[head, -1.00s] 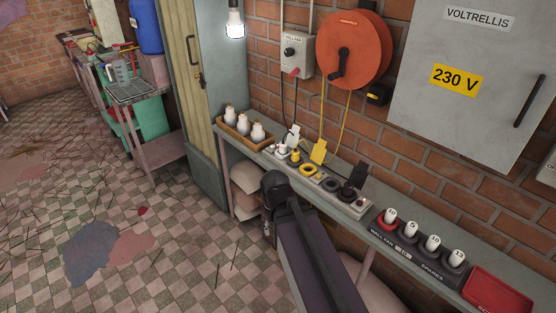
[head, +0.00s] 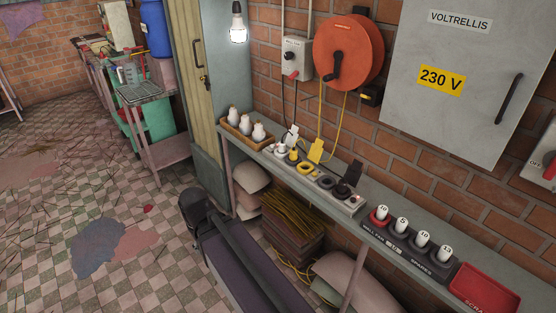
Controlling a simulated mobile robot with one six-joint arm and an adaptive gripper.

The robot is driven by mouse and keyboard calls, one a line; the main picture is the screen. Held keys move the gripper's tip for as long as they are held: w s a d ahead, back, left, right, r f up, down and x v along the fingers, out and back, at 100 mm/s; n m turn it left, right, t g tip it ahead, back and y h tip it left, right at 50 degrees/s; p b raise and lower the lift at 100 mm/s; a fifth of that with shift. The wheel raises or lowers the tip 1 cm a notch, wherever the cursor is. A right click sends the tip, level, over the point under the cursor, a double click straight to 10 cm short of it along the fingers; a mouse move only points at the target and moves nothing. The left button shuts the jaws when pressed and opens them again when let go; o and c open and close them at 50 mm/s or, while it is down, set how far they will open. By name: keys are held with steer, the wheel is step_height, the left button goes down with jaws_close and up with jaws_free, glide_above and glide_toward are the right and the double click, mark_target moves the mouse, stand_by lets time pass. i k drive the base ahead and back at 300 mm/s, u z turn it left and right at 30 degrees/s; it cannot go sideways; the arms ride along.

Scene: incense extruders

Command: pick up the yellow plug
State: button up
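A small yellow plug (head: 293,155) stands upright on the narrow grey bench along the brick wall, in a row of small fittings. A white plug (head: 281,149) stands just left of it. A yellow ring-shaped socket (head: 305,168) is just right of it, with a yellow tag (head: 316,151) standing behind. A black plug (head: 342,190) is farther right. My dark arm is low in the foreground, in front of the bench and apart from the plug. My gripper's fingers do not show.
A wooden tray (head: 225,124) of white bulbs is left of the row. Numbered white spare fuses (head: 402,226) and a red scrap tray (head: 480,291) are to the right. A wall cabinet (head: 450,115) and an orange reel (head: 343,50) hang above. Stacked sticks (head: 290,215) lie below the bench.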

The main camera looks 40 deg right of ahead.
mark_target(293, 156)
steer(key=u, duration=0.2)
steer(key=k, duration=1.25)
steer(key=z, duration=1.25)
steer(key=i, duration=1.15)
steer(key=u, duration=0.1)
